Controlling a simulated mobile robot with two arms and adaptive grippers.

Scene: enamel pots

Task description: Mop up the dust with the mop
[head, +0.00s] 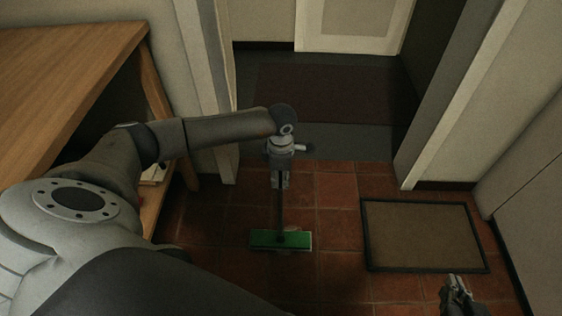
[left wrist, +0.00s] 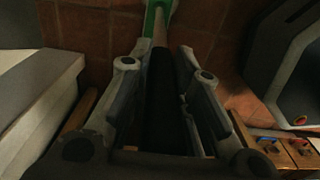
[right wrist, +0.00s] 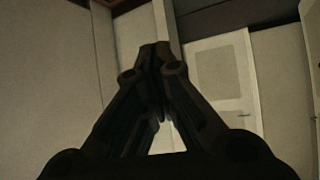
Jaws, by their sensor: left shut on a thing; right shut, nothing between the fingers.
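The mop shows in the head view as a dark handle with a flat green head (head: 296,240) lying on the red tiled floor (head: 338,215). My left gripper (head: 280,182) is above the mop head and shut on the handle. In the left wrist view the dark handle (left wrist: 163,100) runs between the fingers of my left gripper (left wrist: 160,85), and part of the green head (left wrist: 158,14) shows at the top. My right gripper (head: 458,283) is at the lower right of the head view, shut and empty; its fingertips meet in the right wrist view (right wrist: 157,50). I cannot make out any dust on the floor.
A brown doormat (head: 425,234) with a dark border lies right of the mop. A wooden table (head: 65,60) stands at the left. Beyond the doorway lies a dark red rug (head: 322,92), with a white door (head: 350,22) behind it. Tiles between mop and doormat are clear.

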